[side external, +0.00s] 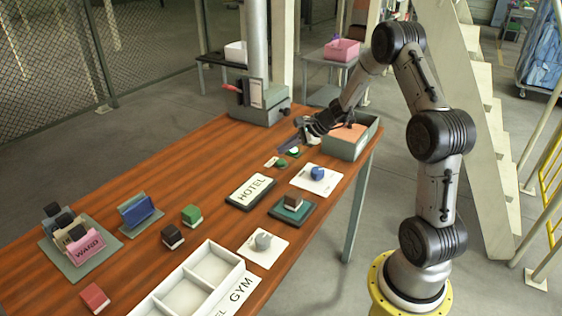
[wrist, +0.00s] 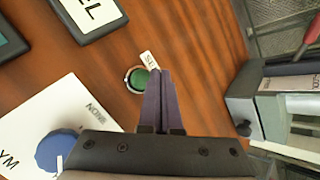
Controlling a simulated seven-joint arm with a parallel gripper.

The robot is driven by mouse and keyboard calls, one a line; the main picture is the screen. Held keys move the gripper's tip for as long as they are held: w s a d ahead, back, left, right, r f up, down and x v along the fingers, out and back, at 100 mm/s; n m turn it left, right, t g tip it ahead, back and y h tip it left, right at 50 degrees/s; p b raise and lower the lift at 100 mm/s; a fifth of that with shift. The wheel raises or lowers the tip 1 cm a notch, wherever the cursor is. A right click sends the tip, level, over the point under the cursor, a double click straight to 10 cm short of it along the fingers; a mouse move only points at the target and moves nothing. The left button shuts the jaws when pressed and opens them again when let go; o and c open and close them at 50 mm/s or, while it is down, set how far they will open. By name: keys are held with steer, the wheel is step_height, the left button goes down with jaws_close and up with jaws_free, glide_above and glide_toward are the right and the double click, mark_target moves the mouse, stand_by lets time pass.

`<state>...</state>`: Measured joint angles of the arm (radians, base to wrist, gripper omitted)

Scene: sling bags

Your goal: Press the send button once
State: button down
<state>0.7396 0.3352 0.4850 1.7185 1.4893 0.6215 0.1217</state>
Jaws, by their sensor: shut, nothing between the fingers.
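A round green button (wrist: 137,79) with a pale rim is set on the wooden table, just left of my fingertips in the wrist view. A white label (wrist: 149,61) beside it is partly hidden by my fingers, and only its first letters show. In the side view, two small green round shapes show near my gripper, one (side external: 280,163) by a white label (side external: 270,162) and one (side external: 294,152) close under the fingers. My gripper (wrist: 160,72) is shut and empty, pointing down at the table beside the button. I cannot tell whether its tips touch anything.
A HOTEL sign (side external: 251,190) and a white card with a blue bag (side external: 318,174) lie nearer. A white divided tray (side external: 190,287) is at the front.

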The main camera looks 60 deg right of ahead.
steer(key=shift+r, duration=2)
steer(key=a+r+n+y, duration=0.2)
steer(key=a+r+n, duration=0.4)
steer(key=a+r, duration=0.9)
steer(key=s+a+r+n, duration=0.4)
steer(key=s+a+n, duration=0.4)
steer(key=s+a, duration=0.3)
steer(key=s+a+n+g, duration=0.2)
steer(key=s+a+n, duration=0.2)
steer(key=s, duration=0.4)
steer(key=s+d+f+n+h, duration=0.2)
steer(key=s+d+f+n, duration=0.1)
steer(key=s, duration=0.2)
steer(key=s+d+f+n+g+h, duration=0.1)
steer(key=s+d+f+n+h, duration=0.1)
steer(key=s, duration=0.3)
steer(key=shift+d+f+n, duration=0.5)
steer(key=shift+f+n, duration=0.1)
steer(key=shift+n, duration=0.2)
